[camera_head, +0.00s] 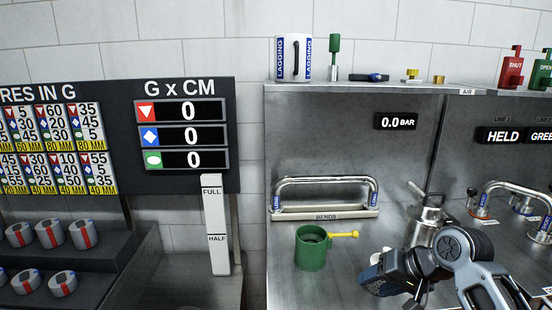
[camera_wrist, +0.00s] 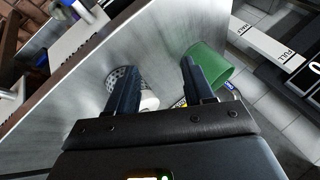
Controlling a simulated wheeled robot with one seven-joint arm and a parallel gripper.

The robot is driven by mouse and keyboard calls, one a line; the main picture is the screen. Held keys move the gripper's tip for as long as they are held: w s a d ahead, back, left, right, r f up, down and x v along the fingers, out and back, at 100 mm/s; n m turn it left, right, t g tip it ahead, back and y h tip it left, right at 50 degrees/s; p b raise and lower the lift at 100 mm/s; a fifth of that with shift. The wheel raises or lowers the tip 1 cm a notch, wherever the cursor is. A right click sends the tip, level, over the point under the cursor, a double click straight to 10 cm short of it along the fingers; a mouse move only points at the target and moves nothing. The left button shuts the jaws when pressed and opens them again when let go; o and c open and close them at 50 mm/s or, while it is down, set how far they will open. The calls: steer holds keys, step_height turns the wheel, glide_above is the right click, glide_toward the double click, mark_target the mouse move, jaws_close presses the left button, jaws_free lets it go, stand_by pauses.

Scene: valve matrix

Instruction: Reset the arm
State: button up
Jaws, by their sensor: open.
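My arm reaches in from the lower right of the head view, bent, over the steel bench (camera_head: 330,270). My gripper (camera_wrist: 160,75) is open, its two dark fingers spread apart in the wrist view. Nothing is seen gripped between them. A pale perforated object (camera_wrist: 148,101) shows behind the fingers and is partly hidden by them. A green cup (camera_head: 311,252) with a yellow handle stands on the bench, left of my gripper and apart from it in the head view. In the wrist view a green cylinder (camera_wrist: 208,62) shows beyond the right finger.
A metal pot (camera_head: 425,222) stands just behind my arm. A bent pipe on the BENDS rack (camera_head: 325,214) lies at the back. More bent pipes (camera_head: 512,192) are at right. A white FULL/HALF post (camera_head: 216,225) and ring-shaped weights (camera_head: 82,234) are left of the bench.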

steer(key=s+a+f+m+t+y, duration=0.1)
steer(key=s+a+f+t, duration=0.4)
steer(key=s+a, duration=0.5)
steer(key=s+a+f+m+t+h, duration=0.15)
steer(key=s+f, duration=0.25)
steer(key=s, duration=0.9)
steer(key=s+d+r+n+t+h, duration=0.1)
steer(key=s+d+r+h, duration=0.15)
steer(key=s, duration=0.55)
steer(key=s+d+r+h, duration=0.1)
steer(key=s+d, duration=0.2)
steer(key=s, duration=0.5)
steer(key=s+d+r+n+t+b, duration=0.1)
steer(key=s+d+r+n, duration=0.3)
steer(key=s+r, duration=0.5)
steer(key=shift+s+d+r+t+h, duration=0.3)
steer(key=shift+s+d+r+t, duration=0.05)
steer(key=shift+s+d+r, duration=0.1)
steer(key=shift+f+n, duration=0.1)
steer(key=shift+n, duration=0.15)
